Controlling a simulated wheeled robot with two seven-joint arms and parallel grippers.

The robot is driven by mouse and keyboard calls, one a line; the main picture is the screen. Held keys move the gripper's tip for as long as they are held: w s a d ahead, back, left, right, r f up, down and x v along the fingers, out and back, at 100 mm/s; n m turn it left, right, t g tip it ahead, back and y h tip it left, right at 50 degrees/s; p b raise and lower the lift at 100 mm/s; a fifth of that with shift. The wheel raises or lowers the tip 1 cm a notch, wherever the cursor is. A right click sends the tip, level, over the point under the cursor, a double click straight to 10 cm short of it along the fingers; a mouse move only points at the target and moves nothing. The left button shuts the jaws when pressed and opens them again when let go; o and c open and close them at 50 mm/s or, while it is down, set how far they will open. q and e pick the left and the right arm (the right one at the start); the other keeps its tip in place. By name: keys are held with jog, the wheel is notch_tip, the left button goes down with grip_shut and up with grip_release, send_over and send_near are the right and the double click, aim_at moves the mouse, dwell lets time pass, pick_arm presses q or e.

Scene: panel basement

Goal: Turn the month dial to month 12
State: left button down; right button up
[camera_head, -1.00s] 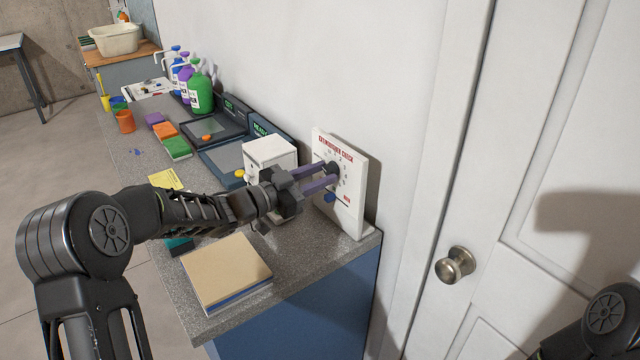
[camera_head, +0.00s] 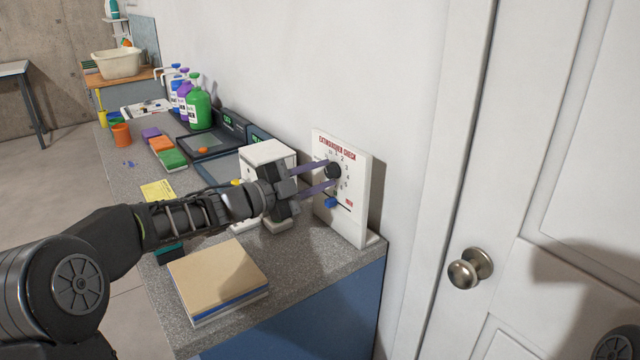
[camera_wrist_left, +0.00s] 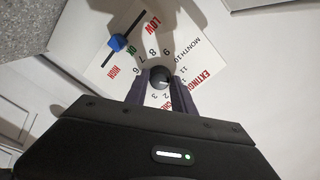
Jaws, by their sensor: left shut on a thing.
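The month dial is a small dark round knob (camera_head: 333,170) on an upright white panel headed "EXTINGUISHER CHECK" (camera_head: 356,215), with month numbers around it. My left gripper (camera_head: 323,178) is shut on the knob, one finger on each side. In the left wrist view the knob (camera_wrist_left: 160,77) sits between the fingertips of my left gripper (camera_wrist_left: 160,84). A small light mark shows on the knob, but I cannot tell which number it points to. The fingers hide some numbers. My right gripper is not in view.
A white box (camera_head: 268,152) stands left of the panel, and a book (camera_head: 217,275) lies at the counter's front. A door with a round handle (camera_head: 470,268) is to the right.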

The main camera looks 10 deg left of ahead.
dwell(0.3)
pick_arm(q)
jog(key=c, duration=1.1)
grip_release()
jog(key=v, duration=0.7)
jog(key=shift+s+a, duration=0.2)
jog(key=shift+s, duration=0.1)
